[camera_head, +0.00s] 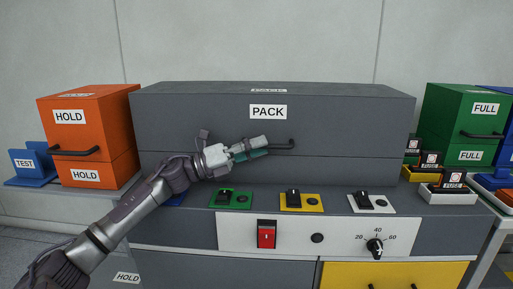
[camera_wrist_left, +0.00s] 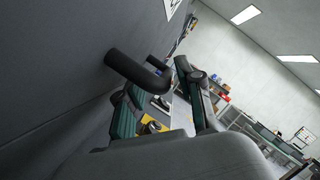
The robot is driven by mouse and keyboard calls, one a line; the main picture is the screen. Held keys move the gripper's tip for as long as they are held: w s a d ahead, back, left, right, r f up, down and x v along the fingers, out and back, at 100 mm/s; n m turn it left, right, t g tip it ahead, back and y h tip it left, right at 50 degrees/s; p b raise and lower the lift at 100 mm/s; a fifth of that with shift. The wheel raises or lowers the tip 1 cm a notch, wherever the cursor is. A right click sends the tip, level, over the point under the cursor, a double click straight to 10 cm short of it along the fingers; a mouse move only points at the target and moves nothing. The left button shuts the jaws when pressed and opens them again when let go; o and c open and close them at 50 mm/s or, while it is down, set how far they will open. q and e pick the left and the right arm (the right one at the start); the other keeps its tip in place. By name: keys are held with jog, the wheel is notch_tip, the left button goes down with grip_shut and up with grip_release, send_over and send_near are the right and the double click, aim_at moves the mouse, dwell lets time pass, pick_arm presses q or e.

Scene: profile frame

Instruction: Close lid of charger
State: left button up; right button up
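The charger is a wide dark grey box whose lid (camera_head: 200,125) bears PACK labels and looks down on the body (camera_head: 350,172), with a thin seam between them. A black bar handle (camera_head: 283,147) sits on the lid's front; it also shows close up in the left wrist view (camera_wrist_left: 135,70). My left gripper (camera_head: 262,147) is at the handle's left end. In the wrist view its two teal-sided fingers (camera_wrist_left: 160,95) stand apart, with the handle's bent end near their tips. Whether they touch the handle I cannot tell. My right gripper is in neither view.
An orange HOLD box (camera_head: 85,120) stands left, near a blue TEST holder (camera_head: 30,164). A green FULL box (camera_head: 462,110) and several fuses (camera_head: 453,179) stand right. Below the charger are several toggle switches (camera_head: 293,199), a red rocker switch (camera_head: 266,235) and a dial (camera_head: 375,247).

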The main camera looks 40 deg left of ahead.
pick_arm(q)
jog(key=shift+r, duration=0.1)
jog(key=shift+s+a+f, duration=0.25)
jog(key=shift+s, duration=0.1)
jog(key=v, duration=1.1)
jog(key=shift+r, duration=0.1)
